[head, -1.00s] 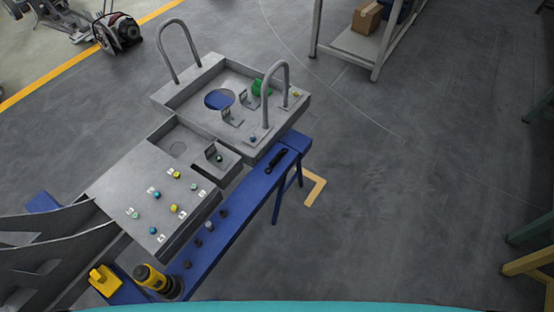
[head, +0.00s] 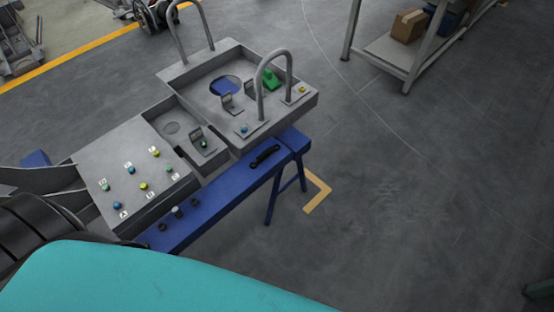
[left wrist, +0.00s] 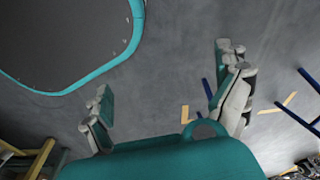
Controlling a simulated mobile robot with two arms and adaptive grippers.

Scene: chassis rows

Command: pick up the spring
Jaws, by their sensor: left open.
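I cannot make out a coiled spring for certain in either view. In the head view, small dark pieces and one pale piece (head: 175,211) stand in a row on the blue bench (head: 222,196); they are too small to identify. A black handle-like piece (head: 264,156) lies farther along the bench. My left gripper (left wrist: 164,72) shows in the left wrist view, its two fingers wide apart with only floor between them. It is not visible in the head view. My right gripper is in neither view.
A grey chassis (head: 185,75) with two upright hoops and a green part (head: 269,79) stands on the bench. A grey panel (head: 105,160) with coloured knobs is in front. A shelf (head: 385,50) with a box (head: 408,25) is at the back.

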